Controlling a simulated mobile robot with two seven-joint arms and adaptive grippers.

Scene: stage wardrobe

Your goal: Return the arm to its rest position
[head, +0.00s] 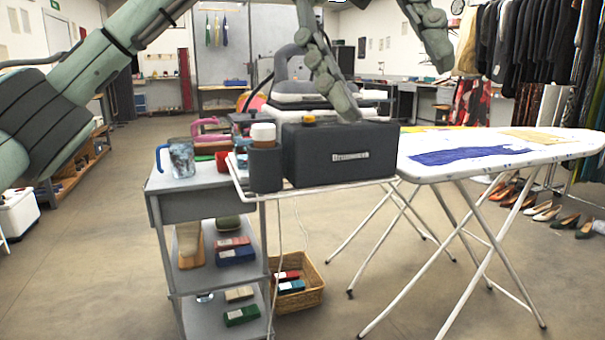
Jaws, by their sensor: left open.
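My left arm (70,90) enters from the left in the head view and rises out of the top edge. My left gripper (393,83) hangs down from the top edge, with its palm out of the picture. Its two grey-green fingers are spread wide, with nothing between them. The left finger's tip overlaps the dark steam box (338,154) in the picture; I cannot tell whether they touch. The right finger ends in front of the far benches. My right gripper is not in view.
An ironing board (490,146) with blue cloth stands at the right. A wicker basket (299,300) sits on the floor. Open floor lies at left.

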